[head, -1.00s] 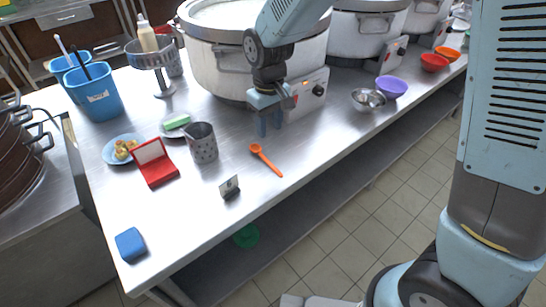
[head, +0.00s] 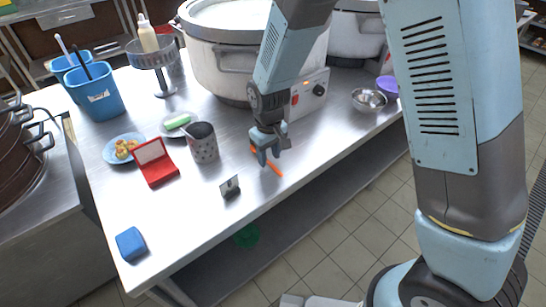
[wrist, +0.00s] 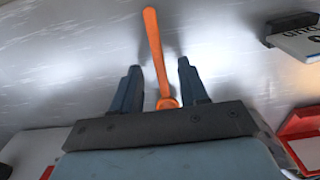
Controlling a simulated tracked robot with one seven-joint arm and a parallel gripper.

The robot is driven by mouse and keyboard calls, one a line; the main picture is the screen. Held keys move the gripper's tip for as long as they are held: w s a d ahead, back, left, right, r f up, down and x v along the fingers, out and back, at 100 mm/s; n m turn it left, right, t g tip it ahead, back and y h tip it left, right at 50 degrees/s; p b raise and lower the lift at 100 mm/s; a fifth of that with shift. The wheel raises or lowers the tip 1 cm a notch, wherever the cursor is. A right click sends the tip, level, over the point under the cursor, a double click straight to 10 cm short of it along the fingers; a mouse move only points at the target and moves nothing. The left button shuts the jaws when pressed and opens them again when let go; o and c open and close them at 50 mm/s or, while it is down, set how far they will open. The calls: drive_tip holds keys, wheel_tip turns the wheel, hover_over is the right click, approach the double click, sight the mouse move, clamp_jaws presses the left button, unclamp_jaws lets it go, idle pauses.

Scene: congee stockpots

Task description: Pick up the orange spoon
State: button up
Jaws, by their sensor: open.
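The orange spoon (head: 274,168) lies on the steel table near its front edge. In the head view my gripper (head: 268,160) is over it and hides its middle. In the wrist view the spoon's long handle (wrist: 153,45) runs away between my two fingers, and its bowl end is partly hidden behind the gripper body. My gripper also shows in the wrist view (wrist: 157,88). It is open, with one finger on each side of the spoon and a gap to both. I cannot tell how high the fingertips are above the table.
A perforated metal cup (head: 203,143) stands left of the spoon, and a small sign holder (head: 230,187) stands front left. An open red box (head: 156,163) lies farther left. A large stockpot (head: 222,55) stands behind. The table's front edge is close to the spoon.

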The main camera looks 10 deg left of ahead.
drive_tip(key=shift+f, duration=0.75)
clamp_jaws()
